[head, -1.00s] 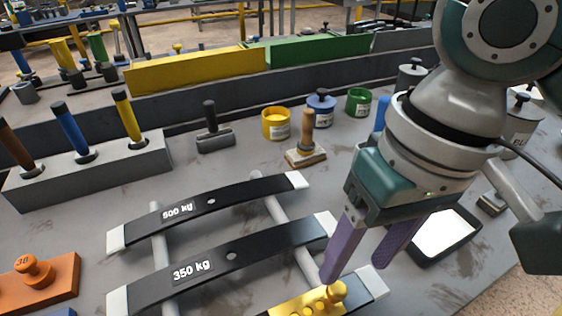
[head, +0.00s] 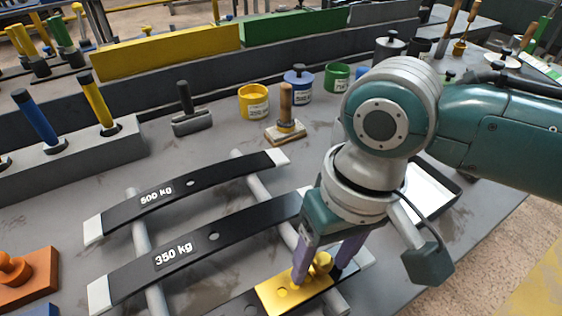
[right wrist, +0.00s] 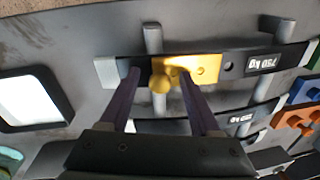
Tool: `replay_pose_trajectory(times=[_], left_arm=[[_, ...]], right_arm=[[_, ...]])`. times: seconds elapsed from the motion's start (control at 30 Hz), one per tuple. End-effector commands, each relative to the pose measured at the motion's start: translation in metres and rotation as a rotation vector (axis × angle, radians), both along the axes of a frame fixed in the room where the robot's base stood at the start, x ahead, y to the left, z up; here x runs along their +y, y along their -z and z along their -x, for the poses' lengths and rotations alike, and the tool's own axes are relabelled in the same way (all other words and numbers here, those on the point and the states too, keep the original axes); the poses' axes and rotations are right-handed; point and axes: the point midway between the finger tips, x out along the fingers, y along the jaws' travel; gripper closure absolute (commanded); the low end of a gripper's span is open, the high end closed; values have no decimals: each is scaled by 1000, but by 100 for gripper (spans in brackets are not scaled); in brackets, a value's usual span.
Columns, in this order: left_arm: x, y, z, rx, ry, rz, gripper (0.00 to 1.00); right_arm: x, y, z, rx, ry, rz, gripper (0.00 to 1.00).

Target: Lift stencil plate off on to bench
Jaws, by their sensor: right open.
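The stencil plate (head: 293,291) is a yellow plate with holes and a round knob. It lies on the nearest dark leaf spring (head: 235,307) at the bottom of the head view. The right wrist view shows the plate (right wrist: 206,68) with its knob (right wrist: 160,84) between my fingers. My right gripper (head: 322,270) points down over the plate, open, one finger on each side of the knob. Whether the fingers touch the plate or knob cannot be told. The grey bench (head: 80,192) lies around the rack. My left gripper is not in view.
The 350 kg spring (head: 225,238) and 500 kg spring (head: 215,185) lie behind on the rack rails. An orange block (head: 28,280) is at left. A black-rimmed tray (right wrist: 35,98) shows in the right wrist view.

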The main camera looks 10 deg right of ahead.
Motion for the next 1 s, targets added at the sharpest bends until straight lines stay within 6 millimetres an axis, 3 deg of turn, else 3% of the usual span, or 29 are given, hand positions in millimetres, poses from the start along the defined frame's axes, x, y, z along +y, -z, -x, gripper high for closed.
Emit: replay_pose_trajectory(times=[0.1, 0.67, 1.0], left_arm=[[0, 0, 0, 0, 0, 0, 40], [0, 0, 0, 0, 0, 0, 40], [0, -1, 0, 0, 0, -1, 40]], right_arm=[[0, -1, 0, 0, -1, 0, 37], [0, -1, 0, 0, -1, 0, 100], [0, -3, 0, -1, -1, -1, 100]])
